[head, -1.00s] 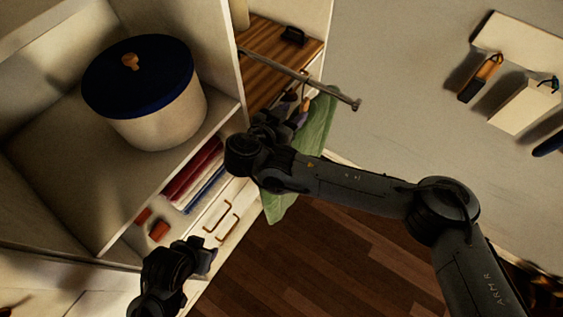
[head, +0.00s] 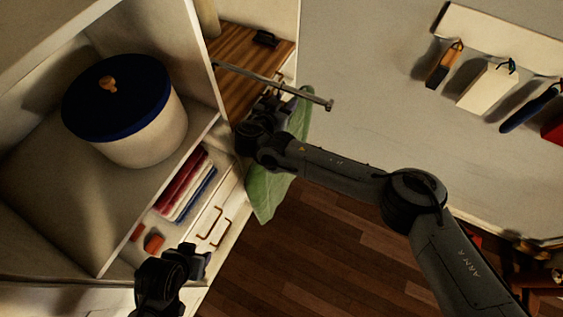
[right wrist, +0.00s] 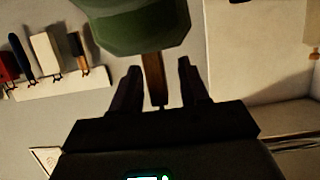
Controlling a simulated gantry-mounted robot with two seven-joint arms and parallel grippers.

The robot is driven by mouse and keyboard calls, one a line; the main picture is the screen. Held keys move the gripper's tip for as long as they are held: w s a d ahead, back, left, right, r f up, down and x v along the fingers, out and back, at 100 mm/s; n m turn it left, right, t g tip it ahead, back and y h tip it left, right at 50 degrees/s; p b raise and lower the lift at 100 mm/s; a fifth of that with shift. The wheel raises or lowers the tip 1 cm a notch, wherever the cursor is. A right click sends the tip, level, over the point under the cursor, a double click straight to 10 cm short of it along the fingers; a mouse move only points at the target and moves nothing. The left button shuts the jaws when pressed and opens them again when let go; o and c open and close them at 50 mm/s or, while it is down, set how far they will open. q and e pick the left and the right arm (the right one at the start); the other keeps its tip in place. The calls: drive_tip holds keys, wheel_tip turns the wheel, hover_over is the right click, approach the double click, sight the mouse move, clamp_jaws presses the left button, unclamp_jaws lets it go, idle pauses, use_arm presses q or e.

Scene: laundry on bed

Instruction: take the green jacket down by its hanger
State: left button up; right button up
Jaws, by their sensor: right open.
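The green jacket (head: 268,192) hangs below the metal rod (head: 275,86) at the cabinet's right side in the head view. My right arm covers its upper part. My right gripper (head: 276,106) is just under the rod, beside the jacket's top. In the right wrist view, the gripper (right wrist: 157,84) is open, and a brown upright piece that looks like the hanger (right wrist: 153,78) shows between its fingers. I cannot tell whether they touch it.
A white pot with a blue lid (head: 120,88) stands on the upper shelf. Folded cloths (head: 185,188) lie on the shelf below. A wall rack (head: 500,38) holds several hanging items at the right.

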drive_tip(key=shift+w+f, duration=0.1)
drive_tip(key=shift+w, duration=0.05)
clamp_jaws()
drive_tip(key=shift+r, duration=0.2)
idle(1.2)
